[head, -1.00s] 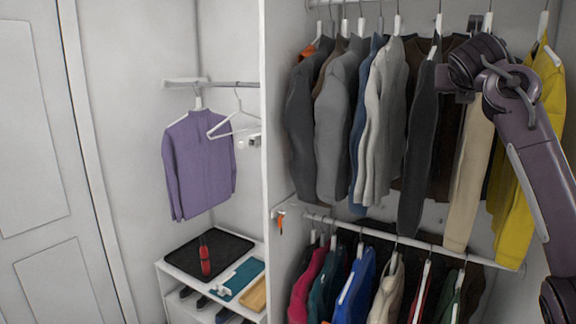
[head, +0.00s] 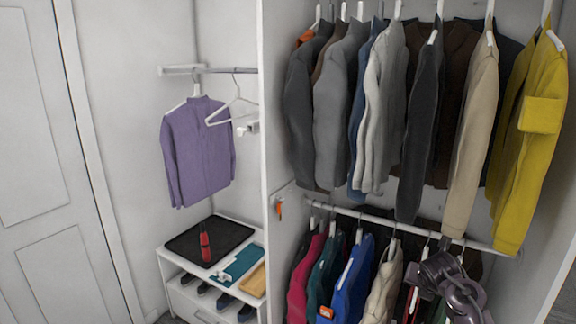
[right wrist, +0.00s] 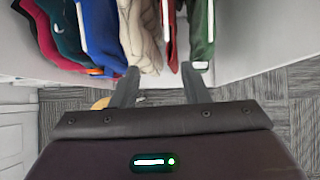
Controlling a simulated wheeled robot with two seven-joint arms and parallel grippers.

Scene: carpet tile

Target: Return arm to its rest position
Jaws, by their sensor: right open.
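My right arm shows at the lower right of the head view, in front of the lower row of clothes. In the right wrist view my right gripper (right wrist: 160,84) has its two fingers apart with nothing between them. Beyond the fingers hang lower-rail clothes, among them a cream garment (right wrist: 138,32) and a green one (right wrist: 201,30). I cannot tell from this view how close the fingertips are to them. My left gripper is not in view.
A wardrobe holds an upper row of clothes, with a yellow garment (head: 535,125) at right. A white divider panel (head: 270,215) separates it from a purple sweater (head: 198,150) and a white shelf unit (head: 188,291). Grey carpet tile (right wrist: 290,110) is clear.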

